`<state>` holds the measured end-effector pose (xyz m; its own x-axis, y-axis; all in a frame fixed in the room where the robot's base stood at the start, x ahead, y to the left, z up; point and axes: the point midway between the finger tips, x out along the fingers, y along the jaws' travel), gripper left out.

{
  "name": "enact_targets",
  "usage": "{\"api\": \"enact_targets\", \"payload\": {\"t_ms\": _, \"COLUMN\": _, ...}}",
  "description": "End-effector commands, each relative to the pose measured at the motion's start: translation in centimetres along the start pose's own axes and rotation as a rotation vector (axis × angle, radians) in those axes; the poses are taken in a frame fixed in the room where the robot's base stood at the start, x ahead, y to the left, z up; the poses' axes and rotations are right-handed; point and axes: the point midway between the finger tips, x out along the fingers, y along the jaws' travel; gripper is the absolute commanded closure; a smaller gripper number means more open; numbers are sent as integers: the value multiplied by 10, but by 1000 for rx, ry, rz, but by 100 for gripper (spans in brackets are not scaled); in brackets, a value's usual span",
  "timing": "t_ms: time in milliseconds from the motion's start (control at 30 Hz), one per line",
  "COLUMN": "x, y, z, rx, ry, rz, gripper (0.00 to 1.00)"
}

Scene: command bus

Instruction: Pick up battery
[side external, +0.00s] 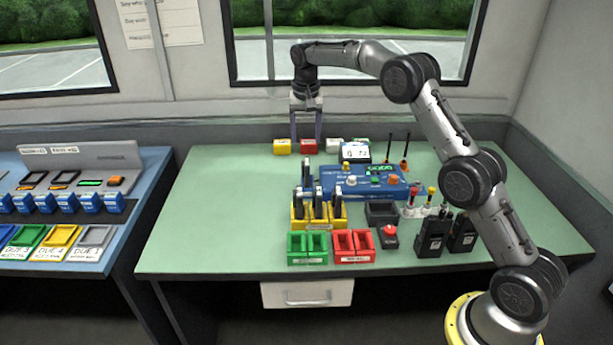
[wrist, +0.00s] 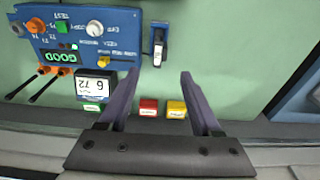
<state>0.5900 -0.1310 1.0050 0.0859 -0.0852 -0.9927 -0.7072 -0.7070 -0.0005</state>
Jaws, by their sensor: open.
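A dark battery with a pale label stands at the side of the blue tester (side external: 360,182); this battery (side external: 308,176) also shows in the wrist view (wrist: 159,48). Several more dark batteries (side external: 318,209) stand upright in the yellow holders (side external: 326,224). My gripper (side external: 306,137) is open and empty above the back of the bench, behind the batteries. In the wrist view its fingertips (wrist: 160,73) are spread wide, with bare bench between them and the lone battery just beyond, apart from them.
A red block (wrist: 149,107) and a yellow block (wrist: 176,109) lie near the bench's back edge. A display (side external: 355,151) stands behind the tester, whose screen (wrist: 55,57) reads GOOD. Green bins (side external: 307,260) and red bins (side external: 354,259) are in front. The bench's left side is clear.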

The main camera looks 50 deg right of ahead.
Motion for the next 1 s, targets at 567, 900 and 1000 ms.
{"api": "enact_targets", "payload": {"t_ms": 567, "x": 72, "y": 0, "z": 2, "rx": -1, "ry": -4, "rz": 3, "gripper": 34}}
{"api": "enact_targets", "payload": {"t_ms": 900, "x": 110, "y": 0, "z": 4, "rx": -1, "ry": -1, "rz": 1, "gripper": 34}}
{"api": "enact_targets", "payload": {"t_ms": 1000, "x": 111, "y": 0, "z": 4, "rx": 0, "ry": -1, "rz": 0, "gripper": 34}}
